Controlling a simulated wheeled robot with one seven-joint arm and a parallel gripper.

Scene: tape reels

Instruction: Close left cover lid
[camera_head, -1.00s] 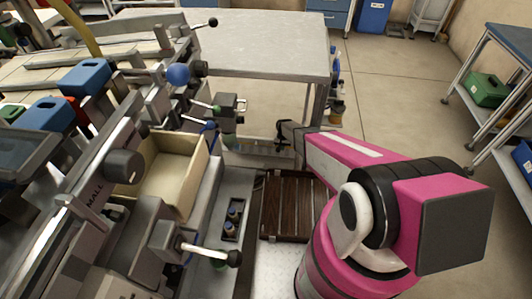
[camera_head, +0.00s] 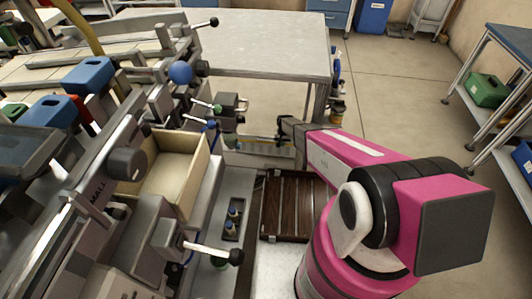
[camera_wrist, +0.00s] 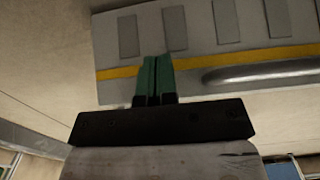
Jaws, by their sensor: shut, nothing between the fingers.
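A grey panel with dark slots, a yellow stripe and a long rounded handle bar (camera_wrist: 262,72) fills the top right of the wrist view. It looks like a cover lid, but I cannot tell for sure whether it is the left one. My gripper (camera_wrist: 154,62) has green fingers pressed together with nothing between them. The fingertips overlap the panel's striped edge, left of the bar; contact cannot be told. In the head view a yellow-striped strip (camera_head: 262,147) shows low beside the machine, left of my arm's dark end. The fingers are hidden there.
The machine with levers and black knobs (camera_head: 127,163) fills the left. A beige open box (camera_head: 170,178) sits in it. A grey table (camera_head: 260,45) stands behind. A brown slatted platform (camera_head: 290,205) lies by my arm. Open floor is at the right.

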